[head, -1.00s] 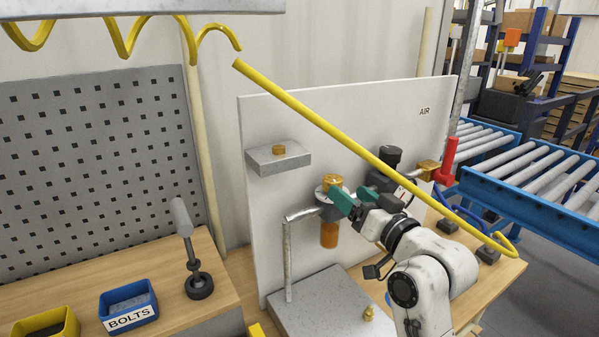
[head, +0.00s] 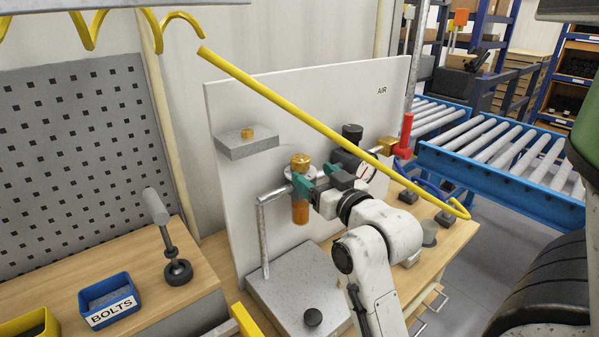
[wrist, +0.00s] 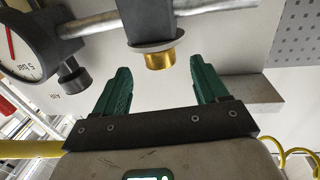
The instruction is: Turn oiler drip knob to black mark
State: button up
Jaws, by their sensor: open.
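The oiler has an amber bowl (head: 300,211) and a brass knob (head: 300,162) on top, mounted in front of the white panel. In the wrist view the brass knob (wrist: 160,60) shows under a grey body, in an upside-down picture. My gripper (head: 316,178) is open, with green fingers just right of the oiler and slightly below the knob. In the wrist view the gripper (wrist: 160,68) has its fingers on either side of the knob, with clear gaps and nothing held. The knob lies at or just beyond the fingertips; I cannot tell exactly. I cannot make out the black mark.
A dial gauge (wrist: 28,45) and a metal pipe (wrist: 90,24) sit close by. A yellow bar (head: 300,112) slants across the head view in front of the panel. A grey shelf block (head: 247,145) is on the panel. A blue bolts bin (head: 108,300) stands left.

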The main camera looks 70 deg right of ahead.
aim_at(306, 167)
jog(key=shift+b+x, duration=0.95)
jog(key=shift+b, duration=0.8)
jog(key=p+x, duration=0.1)
jog(key=x, duration=0.3)
jog(key=shift+s+r, duration=0.1)
jog(key=shift+w+d, duration=0.4)
jog(key=shift+w, duration=0.1)
jog(key=shift+c, duration=0.3)
jog(key=c, duration=0.9)
